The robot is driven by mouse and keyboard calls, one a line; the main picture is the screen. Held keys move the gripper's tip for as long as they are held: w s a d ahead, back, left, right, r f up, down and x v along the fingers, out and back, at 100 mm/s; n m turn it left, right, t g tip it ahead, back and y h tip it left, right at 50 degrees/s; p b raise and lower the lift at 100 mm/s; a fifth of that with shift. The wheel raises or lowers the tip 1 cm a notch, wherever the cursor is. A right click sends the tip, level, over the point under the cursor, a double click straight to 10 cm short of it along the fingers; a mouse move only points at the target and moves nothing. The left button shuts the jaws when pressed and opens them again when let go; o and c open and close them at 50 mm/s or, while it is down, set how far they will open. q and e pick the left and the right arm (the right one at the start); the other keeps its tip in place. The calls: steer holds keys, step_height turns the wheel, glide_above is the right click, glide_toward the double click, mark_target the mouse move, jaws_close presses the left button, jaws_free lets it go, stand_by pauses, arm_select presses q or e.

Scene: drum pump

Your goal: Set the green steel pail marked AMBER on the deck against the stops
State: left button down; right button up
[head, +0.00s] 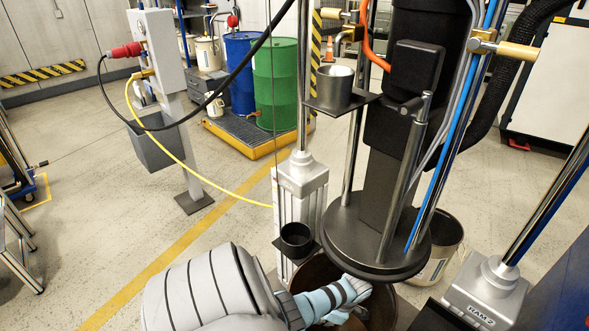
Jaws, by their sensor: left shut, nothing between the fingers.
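I cannot make out a green steel pail marked AMBER in the head view. My left gripper (345,298) is shut and empty, beside the rim of a brown, open-topped container (318,270) under the round dark plate (375,245). My own sleeved arm and the plate hide much of that container. The deck and its stops are not clearly seen. My right gripper is not in view.
A pale pail (437,268) with a label stands behind the plate. The RAM 2 post (485,290) is at right. Blue and green drums (276,85) stand on a pallet. Hoses hang across the view.

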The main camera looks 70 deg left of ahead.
arm_select(q)
steer(key=s+a+f+b, duration=0.4)
steer(key=s+f+b, duration=0.1)
steer(key=f, duration=0.4)
steer(key=shift+s+f+b, duration=0.2)
steer(key=shift+s+b, duration=0.1)
steer(key=shift+s, duration=0.1)
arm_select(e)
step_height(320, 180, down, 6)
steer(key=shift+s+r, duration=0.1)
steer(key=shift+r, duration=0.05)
